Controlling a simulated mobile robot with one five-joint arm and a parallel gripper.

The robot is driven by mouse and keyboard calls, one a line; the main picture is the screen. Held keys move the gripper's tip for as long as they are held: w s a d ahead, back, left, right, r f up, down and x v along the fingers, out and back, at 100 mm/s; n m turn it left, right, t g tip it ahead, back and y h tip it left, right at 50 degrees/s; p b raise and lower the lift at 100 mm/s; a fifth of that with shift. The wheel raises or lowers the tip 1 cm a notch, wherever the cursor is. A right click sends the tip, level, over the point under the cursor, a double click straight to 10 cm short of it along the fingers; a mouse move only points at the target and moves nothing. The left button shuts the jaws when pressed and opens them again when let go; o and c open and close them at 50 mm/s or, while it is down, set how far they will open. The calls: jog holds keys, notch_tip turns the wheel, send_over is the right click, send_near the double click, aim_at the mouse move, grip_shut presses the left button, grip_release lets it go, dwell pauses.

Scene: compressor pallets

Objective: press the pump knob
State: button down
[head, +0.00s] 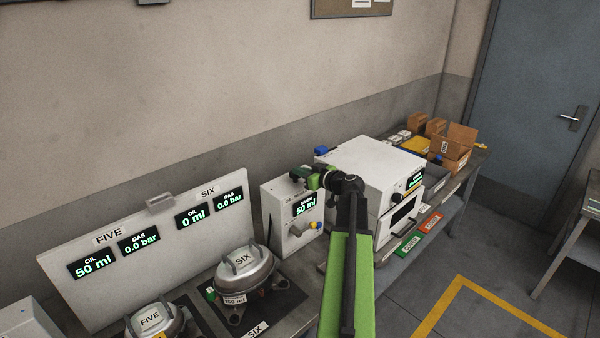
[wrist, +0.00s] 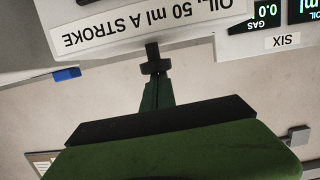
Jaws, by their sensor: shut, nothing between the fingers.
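The white oil pump box (head: 283,232) stands right of compressor SIX, with a lit "50 ml" display. A grey round part (head: 295,230) and a small blue and yellow part (head: 315,225) stick out of its front. I cannot tell for sure which part is the pump knob. My gripper (head: 299,173) is shut and empty, above the box's top edge in the head view. In the wrist view my gripper (wrist: 152,58) points at the upside-down label "OIL, 50 ml A STROKE" (wrist: 150,25); whether it touches is unclear.
Compressors SIX (head: 245,268) and FIVE (head: 152,320) sit in front of a display panel (head: 150,245). The panel reads FIVE oil 50 ml, SIX oil 0 ml, both gas 0.0 bar. A larger white machine (head: 370,165) stands close to the right, with cardboard boxes (head: 452,145) beyond.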

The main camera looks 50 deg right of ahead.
notch_tip(320, 180, up, 4)
jog(key=shift+a+f+p, duration=0.1)
jog(key=shift+f+p, duration=0.15)
jog(key=shift+p, duration=0.75)
jog(key=p+v, duration=0.1)
jog(key=v, duration=0.9)
jog(key=shift+f, duration=0.4)
jog(key=shift+s, duration=0.15)
